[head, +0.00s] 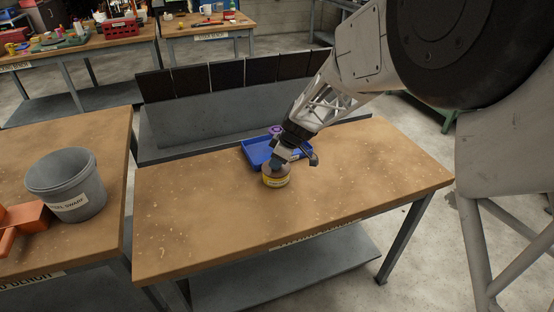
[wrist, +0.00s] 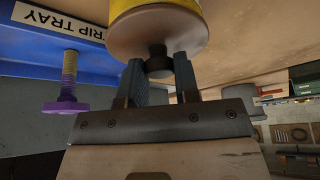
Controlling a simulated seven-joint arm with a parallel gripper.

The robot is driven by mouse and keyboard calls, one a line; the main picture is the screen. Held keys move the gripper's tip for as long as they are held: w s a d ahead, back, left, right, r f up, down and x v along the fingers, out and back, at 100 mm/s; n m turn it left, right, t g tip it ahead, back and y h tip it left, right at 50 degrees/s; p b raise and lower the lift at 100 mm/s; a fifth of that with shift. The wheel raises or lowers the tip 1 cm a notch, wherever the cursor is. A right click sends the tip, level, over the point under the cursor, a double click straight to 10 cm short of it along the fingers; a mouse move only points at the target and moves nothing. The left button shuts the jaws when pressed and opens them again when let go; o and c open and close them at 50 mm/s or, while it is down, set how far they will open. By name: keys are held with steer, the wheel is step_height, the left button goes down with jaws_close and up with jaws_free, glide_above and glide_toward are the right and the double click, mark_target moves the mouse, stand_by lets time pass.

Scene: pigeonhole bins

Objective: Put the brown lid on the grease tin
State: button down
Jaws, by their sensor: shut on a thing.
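The grease tin (head: 276,181) is a short yellow tin standing upright on the wooden bench in front of the blue tray. The brown lid (head: 268,168) is at the tin's top, under my gripper (head: 278,163). In the wrist view, the round lid (wrist: 157,28) has a dark knob, and my gripper (wrist: 158,68) is shut on that knob with its two blue fingers. The tin's yellow side (wrist: 155,6) shows directly beyond the lid, lined up with it. I see no clear gap between them, but cannot tell whether the lid is fully seated.
A blue drip tray (head: 257,153) lies close behind the tin. A purple-ended object (head: 275,130) is at the tray; its purple flange also shows in the wrist view (wrist: 65,107). Dark pigeonhole bins (head: 228,75) stand behind. The bench front is clear. A grey bucket (head: 68,185) stands on the left bench.

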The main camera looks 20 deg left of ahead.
mark_target(287, 169)
steer(key=shift+f, duration=0.25)
steer(key=c, duration=1.2)
jaws_free()
steer(key=shift+o, duration=0.3)
steer(key=o, duration=0.5)
steer(key=shift+o, duration=0.2)
steer(key=shift+r, duration=0.1)
steer(key=v, duration=0.7)
steer(key=shift+d+r, duration=0.25)
steer(key=shift+r, duration=0.1)
